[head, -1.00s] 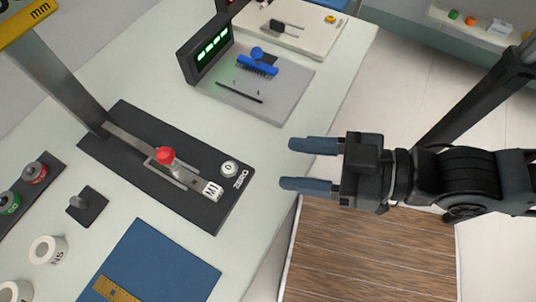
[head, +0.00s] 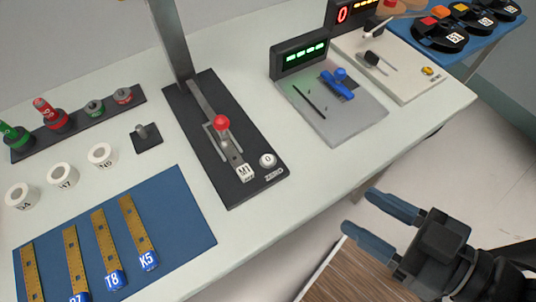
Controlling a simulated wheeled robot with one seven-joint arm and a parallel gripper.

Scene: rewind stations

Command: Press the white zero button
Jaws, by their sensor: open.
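The white zero button (head: 267,160) is round and marked "0". It sits near the front right end of a black base plate (head: 186,105), beside a ZERO label. On the same plate a red-knobbed lever (head: 221,123) stands in a slot, with a white M1 tag (head: 244,172) in front of it. My gripper (head: 363,212) is at the lower right, off the table's front edge. Its two blue-grey fingers are spread and empty, pointing left, well apart from the button.
A grey station with a green display (head: 299,59) and blue part (head: 337,84) stands right of the plate. A blue mat (head: 180,211) with several brass strips lies at front left. White rolls (head: 62,175) and a spool rack (head: 78,121) are at left. Table between plate and front edge is clear.

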